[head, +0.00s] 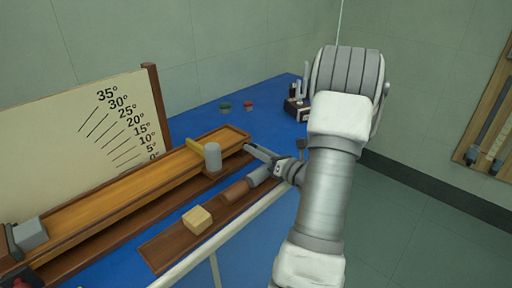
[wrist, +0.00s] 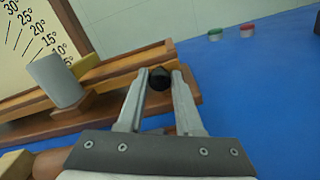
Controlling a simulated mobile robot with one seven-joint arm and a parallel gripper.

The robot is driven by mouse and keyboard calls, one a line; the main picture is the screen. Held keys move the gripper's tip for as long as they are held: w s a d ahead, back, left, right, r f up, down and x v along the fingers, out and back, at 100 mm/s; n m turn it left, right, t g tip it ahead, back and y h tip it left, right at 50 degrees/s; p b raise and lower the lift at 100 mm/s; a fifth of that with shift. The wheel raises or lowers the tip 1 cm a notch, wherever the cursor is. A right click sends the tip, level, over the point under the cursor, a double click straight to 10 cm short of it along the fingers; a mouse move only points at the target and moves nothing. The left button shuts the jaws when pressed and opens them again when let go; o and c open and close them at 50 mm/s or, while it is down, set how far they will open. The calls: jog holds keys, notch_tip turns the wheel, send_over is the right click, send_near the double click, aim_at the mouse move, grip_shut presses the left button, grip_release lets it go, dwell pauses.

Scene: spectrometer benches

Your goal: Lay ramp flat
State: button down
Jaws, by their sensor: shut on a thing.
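The wooden ramp (head: 105,203) runs from the near left to the far right along its darker wooden base (head: 75,262). It looks low, near the bottom of the angle scale board (head: 85,130); I cannot tell its exact tilt. In the wrist view the ramp (wrist: 120,68) shows above the base (wrist: 188,98) at its right end. My gripper (head: 248,148) is at that right end. In the wrist view my gripper (wrist: 160,74) is shut on a black knob (wrist: 160,82) by the ramp's end. The rest of the knob is hidden.
A grey cylinder (head: 212,157) stands in front of the ramp, by a yellow bar (head: 194,146). A tray (head: 165,250) in front holds a wooden block (head: 197,220) and a brown cylinder (head: 235,191). Green (head: 225,107) and red (head: 248,106) discs lie behind on the blue bench.

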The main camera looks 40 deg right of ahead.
jog(key=shift+s+a+f, duration=0.15)
jog(key=shift+f, duration=0.55)
jog(key=c, duration=0.8)
grip_release()
jog(key=shift+c, duration=0.2)
jog(key=shift+o, duration=1.1)
jog(key=shift+r, duration=0.15)
jog(key=s, duration=0.5)
jog(key=s+d+p, duration=0.1)
jog(key=s, duration=1.1)
jog(key=shift+s+d+p, duration=0.1)
jog(key=shift+d+p, duration=0.2)
jog(key=shift+p, duration=0.1)
jog(key=shift+r, duration=0.1)
